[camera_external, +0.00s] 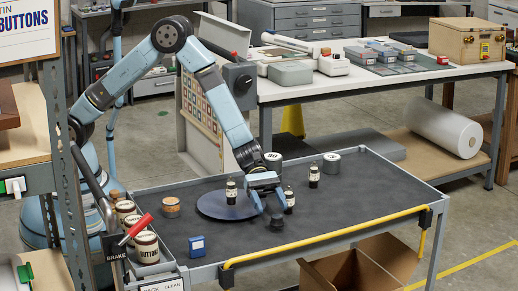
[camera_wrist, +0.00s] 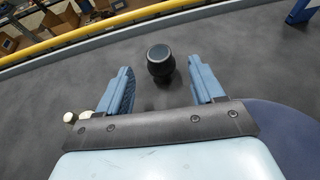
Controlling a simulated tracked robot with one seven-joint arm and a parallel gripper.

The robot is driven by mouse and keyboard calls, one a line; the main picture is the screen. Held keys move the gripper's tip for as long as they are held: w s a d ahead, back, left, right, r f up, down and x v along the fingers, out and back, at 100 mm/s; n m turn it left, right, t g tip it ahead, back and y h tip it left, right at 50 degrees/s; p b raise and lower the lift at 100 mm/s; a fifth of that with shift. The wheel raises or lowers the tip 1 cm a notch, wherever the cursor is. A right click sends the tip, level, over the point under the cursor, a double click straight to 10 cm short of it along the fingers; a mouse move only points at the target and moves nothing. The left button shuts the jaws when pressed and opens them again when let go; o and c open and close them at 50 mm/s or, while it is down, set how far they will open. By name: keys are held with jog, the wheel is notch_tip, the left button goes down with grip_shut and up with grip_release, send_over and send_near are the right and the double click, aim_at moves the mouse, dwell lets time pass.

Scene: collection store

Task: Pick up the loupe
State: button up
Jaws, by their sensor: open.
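The loupe looks like a small black, round piece with a dark glassy top. It stands on the dark grey cart top in the wrist view (camera_wrist: 161,60) and low beside my fingers in the external view (camera_external: 276,222). My gripper (camera_external: 271,206) is open and empty, pointing down over the cart. In the wrist view, my gripper (camera_wrist: 160,78) has one blue finger to each side of the loupe, which shows between and slightly beyond the fingertips. A gap shows on both sides, and no contact is visible. The exact height of the fingers above the cart is unclear.
Another bottle (camera_external: 289,200) stands close to the right finger. A blue box (camera_external: 197,246) is front left. A yellow rail (camera_external: 330,236) edges the cart; its right side is clear.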

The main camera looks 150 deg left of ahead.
aim_at(277, 216)
jog(key=shift+x, duration=2.95)
jog(key=shift+c, duration=0.4)
jog(key=c, duration=0.9)
